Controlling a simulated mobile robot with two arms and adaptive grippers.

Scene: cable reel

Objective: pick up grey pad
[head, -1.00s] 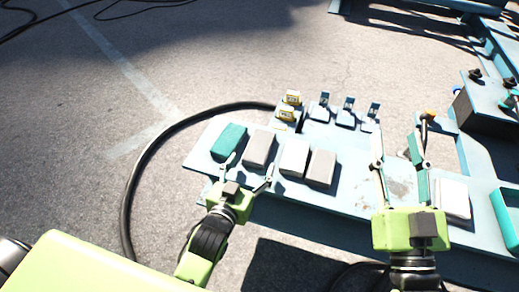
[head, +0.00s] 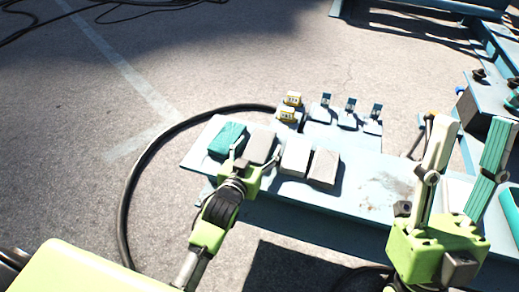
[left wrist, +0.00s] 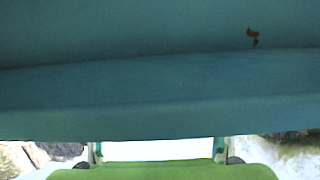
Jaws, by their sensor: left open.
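A grey pad (head: 260,146) lies on the blue table between a green pad and a white pad. A second grey pad (head: 323,167) lies to the right of the white pad. My left gripper (head: 258,152) is open at the near end of the first grey pad, one finger on each side. I cannot tell whether the fingers touch it. In the left wrist view its fingers (left wrist: 158,150) are apart, and a blue surface fills most of the picture; no pad shows there. My right gripper (head: 474,125) is open and empty at the right, fingers pointing up in the picture.
The green pad (head: 227,138) and white pad (head: 296,157) flank the first grey pad closely. Yellow-topped pieces (head: 288,113) and several small clips (head: 349,112) stand behind. The blue table (head: 375,190) is clear right of the pads. A black cable (head: 127,190) curves on the ground at left.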

